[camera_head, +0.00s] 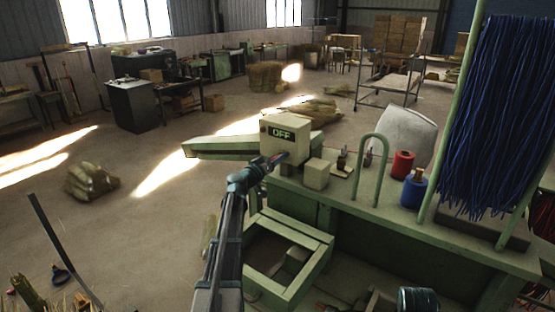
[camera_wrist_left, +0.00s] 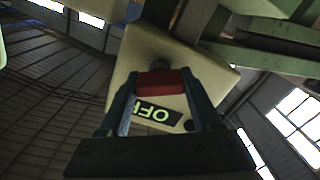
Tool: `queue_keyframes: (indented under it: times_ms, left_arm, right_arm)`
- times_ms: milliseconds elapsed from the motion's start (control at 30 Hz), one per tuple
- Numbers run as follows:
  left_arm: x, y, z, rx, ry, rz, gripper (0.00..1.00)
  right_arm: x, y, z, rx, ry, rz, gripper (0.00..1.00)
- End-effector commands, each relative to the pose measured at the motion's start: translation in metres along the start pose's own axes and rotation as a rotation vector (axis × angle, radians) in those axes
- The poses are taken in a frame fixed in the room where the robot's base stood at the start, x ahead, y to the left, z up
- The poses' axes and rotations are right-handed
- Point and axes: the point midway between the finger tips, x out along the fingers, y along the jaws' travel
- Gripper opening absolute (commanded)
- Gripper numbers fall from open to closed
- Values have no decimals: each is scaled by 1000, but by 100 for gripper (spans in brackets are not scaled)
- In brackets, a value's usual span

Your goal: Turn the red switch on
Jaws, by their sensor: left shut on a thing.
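The pale switch box (camera_head: 288,146) stands at the left end of the green bench, and its small display (camera_head: 283,132) reads OFF in green. In the left wrist view the box (camera_wrist_left: 140,58) looks tilted and its display (camera_wrist_left: 158,116) appears upside down. The red switch (camera_wrist_left: 163,82) lies across the box face between the two fingers. My left gripper (camera_head: 276,163) reaches up to the front of the box and is shut on the red switch. In the head view the fingers largely hide the switch. My right gripper is not in view.
Blue strands (camera_head: 497,110) hang at the right. A green frame (camera_head: 288,262) sits low beside my left arm. Floor at left is mostly open.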

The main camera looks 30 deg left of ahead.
Motion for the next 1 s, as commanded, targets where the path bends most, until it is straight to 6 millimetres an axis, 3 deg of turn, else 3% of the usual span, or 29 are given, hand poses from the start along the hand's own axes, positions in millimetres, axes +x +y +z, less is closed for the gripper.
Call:
queue_keyframes:
  times_ms: [1000]
  left_arm:
    - [0, -2, 1, -906, 0, 0, 9]
  right_arm:
    - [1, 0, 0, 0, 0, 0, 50]
